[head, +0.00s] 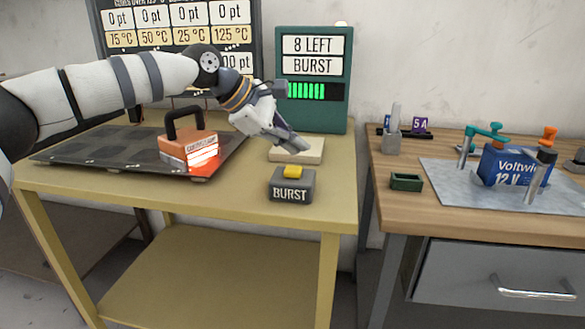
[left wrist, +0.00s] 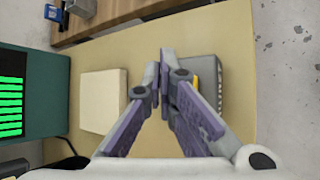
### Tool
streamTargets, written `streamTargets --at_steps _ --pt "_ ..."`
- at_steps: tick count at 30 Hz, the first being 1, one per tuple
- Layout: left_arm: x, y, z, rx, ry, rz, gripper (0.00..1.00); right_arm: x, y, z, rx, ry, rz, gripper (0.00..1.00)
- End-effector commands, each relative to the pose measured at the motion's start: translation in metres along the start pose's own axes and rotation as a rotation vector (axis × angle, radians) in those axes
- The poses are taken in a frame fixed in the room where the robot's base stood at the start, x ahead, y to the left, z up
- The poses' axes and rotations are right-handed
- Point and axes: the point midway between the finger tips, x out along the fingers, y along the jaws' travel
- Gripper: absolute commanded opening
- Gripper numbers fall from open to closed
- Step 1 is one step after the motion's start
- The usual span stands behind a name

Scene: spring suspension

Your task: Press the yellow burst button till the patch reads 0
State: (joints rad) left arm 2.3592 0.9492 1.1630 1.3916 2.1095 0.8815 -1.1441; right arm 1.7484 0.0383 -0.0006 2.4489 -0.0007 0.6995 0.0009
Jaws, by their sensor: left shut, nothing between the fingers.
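The yellow burst button (head: 292,171) sits on top of a dark grey box (head: 291,188) marked BURST, near the front right of the yellow table. The green display (head: 313,75) behind it reads 8 LEFT and BURST, above a row of green bars. My left gripper (head: 303,146) is shut and empty, pointing down above and slightly behind the button, over the cream pad. In the left wrist view my fingers (left wrist: 163,60) cover part of the grey box (left wrist: 207,68), and a sliver of yellow shows beside them. My right gripper is out of view.
A cream pad (head: 282,155) lies behind the button box. An orange block with a black handle and glowing front (head: 190,148) stands on a dark mat (head: 75,147) to the left. A wooden bench with a blue battery (head: 512,166) stands to the right, across a gap.

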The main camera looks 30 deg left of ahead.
Motion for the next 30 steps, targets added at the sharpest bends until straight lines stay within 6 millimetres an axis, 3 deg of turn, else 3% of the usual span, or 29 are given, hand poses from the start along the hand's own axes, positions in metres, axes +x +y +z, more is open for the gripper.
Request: streamTargets --at_steps 9,30 --pt "-0.022 0.015 0.016 0.001 -0.001 0.002 0.0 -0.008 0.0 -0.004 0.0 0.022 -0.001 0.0" --pt "-0.022 0.015 0.016 0.0 0.0 -0.001 0.0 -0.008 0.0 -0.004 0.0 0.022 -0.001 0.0"
